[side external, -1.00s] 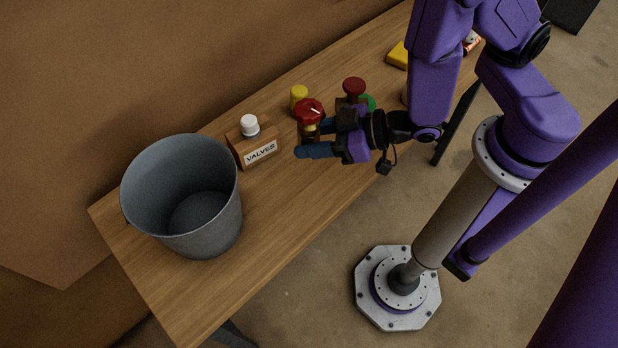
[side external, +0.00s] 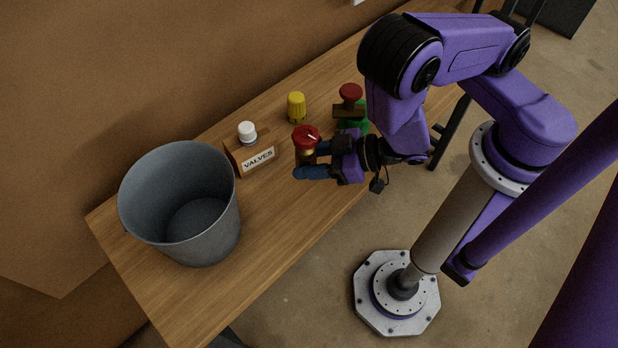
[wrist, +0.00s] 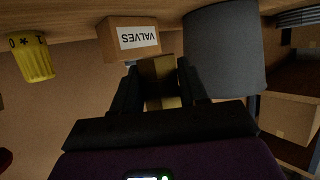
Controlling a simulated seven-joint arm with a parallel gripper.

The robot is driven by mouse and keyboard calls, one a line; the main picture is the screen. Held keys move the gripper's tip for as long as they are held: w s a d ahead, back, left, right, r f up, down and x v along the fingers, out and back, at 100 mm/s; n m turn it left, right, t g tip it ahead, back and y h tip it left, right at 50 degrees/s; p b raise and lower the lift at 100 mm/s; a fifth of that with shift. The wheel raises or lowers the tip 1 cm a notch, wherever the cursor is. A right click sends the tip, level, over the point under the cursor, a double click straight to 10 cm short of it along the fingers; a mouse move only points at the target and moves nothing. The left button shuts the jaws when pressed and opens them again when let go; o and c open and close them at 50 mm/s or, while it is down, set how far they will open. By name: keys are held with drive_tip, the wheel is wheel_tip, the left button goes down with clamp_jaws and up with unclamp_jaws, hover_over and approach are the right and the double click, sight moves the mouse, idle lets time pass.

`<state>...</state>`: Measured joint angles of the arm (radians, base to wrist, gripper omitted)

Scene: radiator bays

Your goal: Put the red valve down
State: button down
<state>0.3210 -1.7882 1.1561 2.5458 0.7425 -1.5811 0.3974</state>
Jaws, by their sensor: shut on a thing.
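The red valve (side external: 306,136) has a red knob with a white mark over a brass body. My gripper (side external: 311,161) is shut on its brass body, and the valve looks upright.
The "VALVES" box (side external: 254,157) with a white cap stands left of the gripper. A grey bucket (side external: 190,215) stands further left. A yellow valve (side external: 297,108) stands behind. Another red knob (side external: 350,92) and a green thing (side external: 361,117) are to the right.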

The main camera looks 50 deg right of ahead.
sight(309, 187)
drive_tip(key=shift+f, duration=3.2)
drive_tip(key=shift+f, duration=0.15)
drive_tip(key=c, duration=0.6)
unclamp_jaws()
drive_tip(key=shift+f, duration=0.1)
